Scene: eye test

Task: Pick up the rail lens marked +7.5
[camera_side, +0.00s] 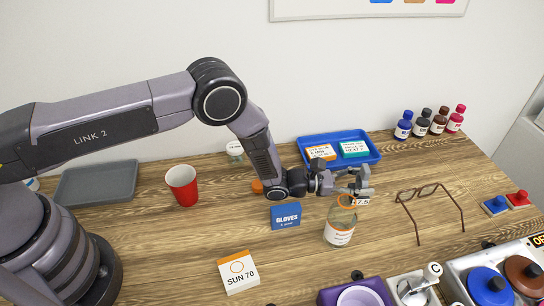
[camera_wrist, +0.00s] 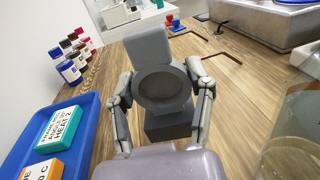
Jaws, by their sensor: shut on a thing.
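My gripper (camera_side: 358,186) is shut on a rail lens (camera_side: 361,202) right of the middle in the side view. A white tag on the lens reads 7.5; a sign before the number is too small to make out. In the wrist view the lens (camera_wrist: 164,103) is a dark grey round piece with a flat plate above and a block below. The two fingers of my gripper (camera_wrist: 165,84) press on its left and right sides. I cannot tell whether its base touches the table.
A glass bottle (camera_side: 339,229) stands close by the lens. A blue tray (camera_side: 371,158) with small boxes lies behind. Brown glasses (camera_side: 440,190) lie to the right. A blue gloves box (camera_side: 286,216), a red cup (camera_side: 182,186) and a SUN 70 box (camera_side: 239,273) stand left. A purple item (camera_side: 335,297) is in front.

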